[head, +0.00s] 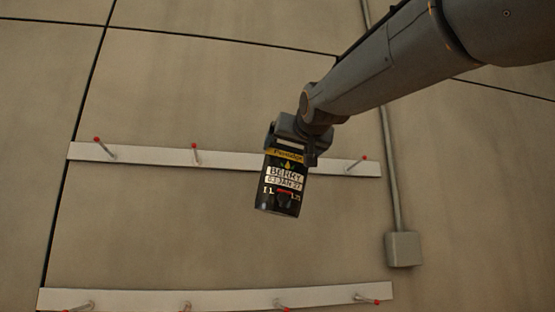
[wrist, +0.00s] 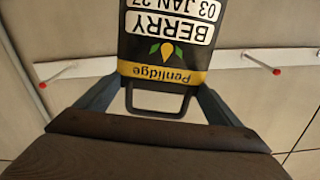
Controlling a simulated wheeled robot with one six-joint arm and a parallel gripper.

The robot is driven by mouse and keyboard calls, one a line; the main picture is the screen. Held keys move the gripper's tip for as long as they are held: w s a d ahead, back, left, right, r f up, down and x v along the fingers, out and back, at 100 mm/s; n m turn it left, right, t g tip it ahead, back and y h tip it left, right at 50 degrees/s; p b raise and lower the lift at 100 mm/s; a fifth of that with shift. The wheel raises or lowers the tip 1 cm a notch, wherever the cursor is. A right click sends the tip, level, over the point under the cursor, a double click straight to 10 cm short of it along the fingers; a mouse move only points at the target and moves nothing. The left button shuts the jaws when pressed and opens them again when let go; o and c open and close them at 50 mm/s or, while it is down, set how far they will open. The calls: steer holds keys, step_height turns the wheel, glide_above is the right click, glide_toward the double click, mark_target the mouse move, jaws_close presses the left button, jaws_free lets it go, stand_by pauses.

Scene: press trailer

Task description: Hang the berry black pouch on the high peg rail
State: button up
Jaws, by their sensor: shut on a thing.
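The berry black pouch (head: 284,205) is black with a yellow band and a white label reading BERRY, 03 JAN 27. My gripper (head: 295,140) is shut on its top end, and the pouch hangs below it, slightly tilted. In the wrist view the pouch (wrist: 165,45) shows upside down, its handle loop (wrist: 157,112) between my fingers. The high peg rail (head: 145,155) is a pale board on the wall with red-tipped pegs. In the head view the pouch and gripper cover part of it right of centre. The gap between pouch and rail cannot be judged.
A lower rail (head: 230,300) with several red-tipped pegs runs along the bottom. High-rail pegs show at left (head: 104,147), left of centre (head: 195,153) and right (head: 358,164); all three look empty. A grey conduit box (head: 403,249) is on the wall at right.

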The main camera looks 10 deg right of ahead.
steer(key=shift+w+p, duration=0.7)
steer(key=shift+w, duration=2.1)
steer(key=shift+w+f, duration=0.1)
steer(key=shift+w, duration=0.3)
steer(key=shift+w+p, duration=0.55)
steer(key=shift+w, duration=2.05)
steer(key=shift+w+f+b, duration=0.5)
steer(key=shift+f+b, duration=0.2)
steer(key=shift+b, duration=0.15)
